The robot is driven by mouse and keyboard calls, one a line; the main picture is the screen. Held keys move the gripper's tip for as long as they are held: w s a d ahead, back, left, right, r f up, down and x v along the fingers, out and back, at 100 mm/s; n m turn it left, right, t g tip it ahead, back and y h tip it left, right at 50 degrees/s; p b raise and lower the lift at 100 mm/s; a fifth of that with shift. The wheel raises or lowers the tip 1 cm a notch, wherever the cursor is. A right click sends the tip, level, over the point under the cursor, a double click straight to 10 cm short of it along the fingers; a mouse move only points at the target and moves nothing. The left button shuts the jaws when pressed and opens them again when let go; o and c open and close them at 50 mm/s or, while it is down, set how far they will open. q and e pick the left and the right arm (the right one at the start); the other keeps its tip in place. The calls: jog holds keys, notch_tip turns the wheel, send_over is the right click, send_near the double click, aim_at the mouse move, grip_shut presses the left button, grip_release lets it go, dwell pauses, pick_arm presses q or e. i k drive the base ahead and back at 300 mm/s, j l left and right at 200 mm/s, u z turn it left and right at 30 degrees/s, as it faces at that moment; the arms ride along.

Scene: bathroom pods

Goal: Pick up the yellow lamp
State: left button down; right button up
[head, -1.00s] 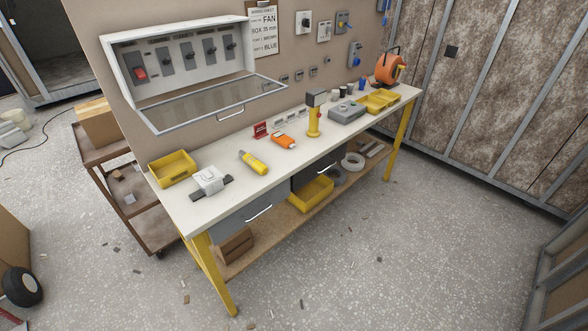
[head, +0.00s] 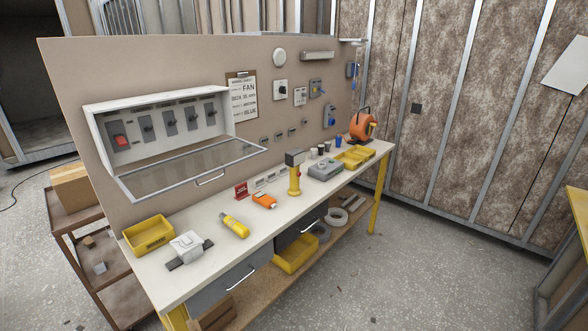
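A yellow upright lamp (head: 294,181) with a grey boxy head stands on the white workbench top (head: 210,275), right of the middle. A yellow cylinder with a grey end (head: 234,225), perhaps a torch or tester, lies on the bench farther left, in front of the panel box. Neither of my grippers is in view. Nothing visible touches the lamp.
An orange meter (head: 264,200) lies left of the lamp and a grey box (head: 325,168) sits right of it. A yellow bin (head: 148,234) and a white device (head: 187,247) are at the bench's left end. An open panel box (head: 180,135) overhangs the bench.

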aim_at(294, 157)
jog(key=i+l+u, duration=0.3)
jog(key=i, duration=0.25)
jog(key=i+l+u, duration=0.35)
jog(key=i+l, duration=0.1)
jog(key=i, duration=0.05)
